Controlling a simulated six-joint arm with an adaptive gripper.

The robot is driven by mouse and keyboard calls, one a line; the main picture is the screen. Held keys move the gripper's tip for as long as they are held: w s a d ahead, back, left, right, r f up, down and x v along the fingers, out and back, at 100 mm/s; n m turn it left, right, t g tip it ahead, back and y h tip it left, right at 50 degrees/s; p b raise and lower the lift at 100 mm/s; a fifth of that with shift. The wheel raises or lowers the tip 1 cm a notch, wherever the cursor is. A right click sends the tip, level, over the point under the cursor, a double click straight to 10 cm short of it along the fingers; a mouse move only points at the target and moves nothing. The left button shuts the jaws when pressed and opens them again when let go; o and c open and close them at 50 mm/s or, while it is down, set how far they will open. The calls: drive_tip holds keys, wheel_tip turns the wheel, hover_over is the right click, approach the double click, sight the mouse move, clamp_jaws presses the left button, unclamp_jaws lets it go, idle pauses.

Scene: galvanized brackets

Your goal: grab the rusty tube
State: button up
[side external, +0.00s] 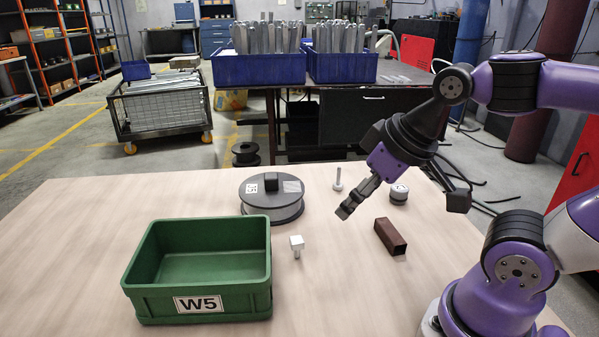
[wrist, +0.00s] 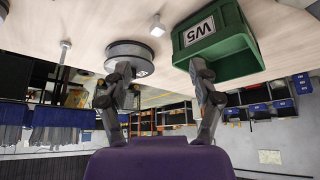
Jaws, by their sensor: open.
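The rusty tube (side external: 390,236) is a short, dark red-brown square tube lying on the wooden table, right of centre in the side view. One end opening faces the viewer. I do not see it in the wrist view.
A green W5 bin (side external: 258,268) stands front left, empty. A grey spool (side external: 272,212), a white square-headed piece (side external: 296,243), a pale upright pin (side external: 338,182) and a round metal part (side external: 399,195) stand around. The table's left side is clear.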

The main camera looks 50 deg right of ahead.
drive_tip(key=m+g, duration=0.6)
drive_tip(key=m, duration=0.2)
hover_over(391, 230)
wheel_tip(391, 230, down, 7)
wheel_tip(391, 230, down, 3)
drive_tip(key=shift+s+f, duration=0.15)
drive_tip(key=shift+f, duration=0.05)
drive_tip(key=f, duration=0.5)
drive_tip(key=shift+w+f, duration=0.2)
drive_tip(key=shift+f, duration=0.2)
clamp_jaws()
